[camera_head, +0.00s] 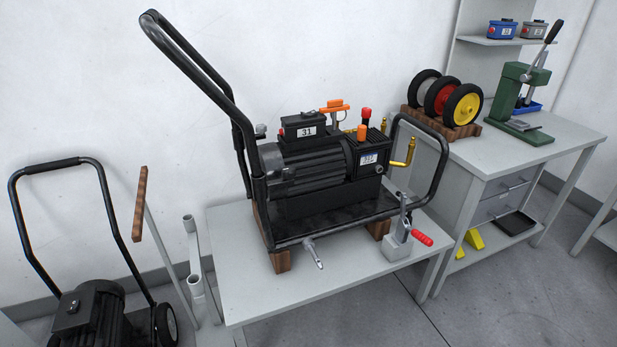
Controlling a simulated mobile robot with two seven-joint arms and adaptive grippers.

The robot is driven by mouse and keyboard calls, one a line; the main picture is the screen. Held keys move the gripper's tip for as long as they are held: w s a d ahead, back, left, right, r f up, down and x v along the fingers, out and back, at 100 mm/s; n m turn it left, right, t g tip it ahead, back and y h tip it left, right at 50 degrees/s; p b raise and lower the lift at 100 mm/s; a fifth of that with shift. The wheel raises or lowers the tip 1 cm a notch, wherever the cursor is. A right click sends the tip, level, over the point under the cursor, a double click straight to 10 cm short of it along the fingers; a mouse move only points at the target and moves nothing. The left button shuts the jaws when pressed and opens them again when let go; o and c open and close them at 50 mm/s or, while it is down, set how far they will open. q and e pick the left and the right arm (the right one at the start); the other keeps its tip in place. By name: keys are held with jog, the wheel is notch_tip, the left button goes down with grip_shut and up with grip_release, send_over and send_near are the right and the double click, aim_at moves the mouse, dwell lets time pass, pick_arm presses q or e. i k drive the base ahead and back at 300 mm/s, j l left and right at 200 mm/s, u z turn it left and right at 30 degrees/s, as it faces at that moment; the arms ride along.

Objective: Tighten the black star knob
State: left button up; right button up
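A black pressure washer (315,175) stands on wooden blocks on a light grey table (345,285). Its bent black tube handle (190,62) rises to the upper left. A small dark and grey fitting (260,131) shows beside the handle tube, too small to tell whether it is the star knob. I cannot make out a black star knob for certain. Neither of my grippers is in view.
A red-handled toggle clamp (398,240) stands on the table's right front. A second washer (92,312) stands on the floor at left. Wheels on a wooden rack (455,130) and a green press (522,100) stand on the right bench. The table's front left is clear.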

aim_at(288, 172)
jog(key=i+l, duration=0.2)
jog(key=i, duration=0.2)
jog(key=i+l, duration=0.25)
jog(key=i, duration=0.15)
jog(key=i+l+u, duration=0.1)
jog(key=l, duration=0.3)
jog(key=i+l, duration=0.1)
jog(key=l, duration=0.25)
jog(key=u, duration=0.05)
